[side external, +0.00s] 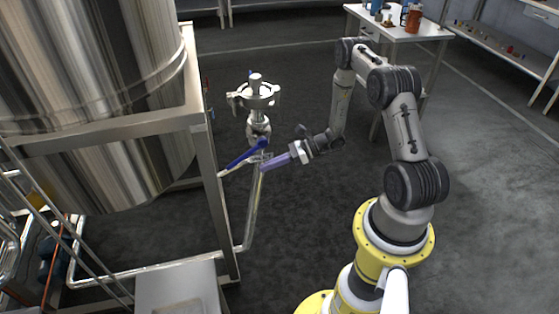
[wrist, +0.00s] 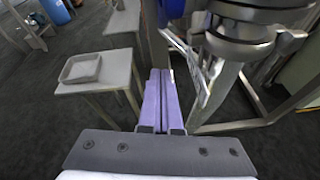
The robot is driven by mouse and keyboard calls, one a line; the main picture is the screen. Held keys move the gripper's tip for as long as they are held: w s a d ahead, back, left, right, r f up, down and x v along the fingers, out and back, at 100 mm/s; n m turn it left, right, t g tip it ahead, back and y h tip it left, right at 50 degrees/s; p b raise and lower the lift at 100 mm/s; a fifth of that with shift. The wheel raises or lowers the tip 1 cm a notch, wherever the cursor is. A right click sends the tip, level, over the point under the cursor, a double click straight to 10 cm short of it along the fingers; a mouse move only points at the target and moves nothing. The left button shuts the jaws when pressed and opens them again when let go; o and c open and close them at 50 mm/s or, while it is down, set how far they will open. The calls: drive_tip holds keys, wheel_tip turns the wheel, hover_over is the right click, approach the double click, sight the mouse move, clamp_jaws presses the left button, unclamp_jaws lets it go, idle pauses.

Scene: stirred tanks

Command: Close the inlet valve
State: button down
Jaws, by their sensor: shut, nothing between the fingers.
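The inlet valve (side external: 259,132) is a metal fitting on a vertical pipe beside the tank frame. Its blue lever handle (side external: 245,156) slants down to the left from the valve body toward the frame post. My gripper (side external: 265,165) has long purple fingers, held together and empty. In the side view their tips are close to the pipe, just below and right of the blue handle; I cannot tell if they touch. In the wrist view my gripper (wrist: 159,72) points forward, with the shiny metal valve parts (wrist: 240,45) to the upper right of the tips.
A large steel tank (side external: 90,90) stands in a metal frame (side external: 203,165) at the left. A vertical pipe (side external: 252,205) runs below the valve. A white table (side external: 390,25) with bottles is at the back. The dark floor right of the pipe is open.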

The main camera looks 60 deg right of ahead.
sight(241, 158)
drive_tip(key=shift+w+a+r, duration=0.35)
drive_tip(key=shift+w+a, duration=0.15)
drive_tip(key=shift+w, duration=0.25)
drive_tip(key=shift+w+a+r, duration=0.35)
drive_tip(key=shift+w+a, duration=0.2)
drive_tip(key=shift+w, duration=0.2)
drive_tip(key=shift+w+a+r, duration=0.35)
drive_tip(key=shift+w+a, duration=0.15)
drive_tip(key=shift+w, duration=0.25)
drive_tip(key=shift+w+a+r+t+y, duration=0.3)
drive_tip(key=shift+t+y, duration=0.2)
drive_tip(key=shift+t, duration=0.1)
drive_tip(key=shift+w+a+r+t+y, duration=0.35)
drive_tip(key=shift+r+t+y, duration=0.15)
drive_tip(key=shift+t+y, duration=0.35)
drive_tip(key=shift+w+a+r+t+y, duration=0.15)
drive_tip(key=shift+w+r+t+y, duration=0.05)
drive_tip(key=shift+r+t+y, duration=0.4)
drive_tip(key=shift+w+a+r+t+y, duration=0.15)
drive_tip(key=shift+r+t+y, duration=0.3)
drive_tip(key=shift+t, duration=0.2)
drive_tip(key=shift+f, duration=0.15)
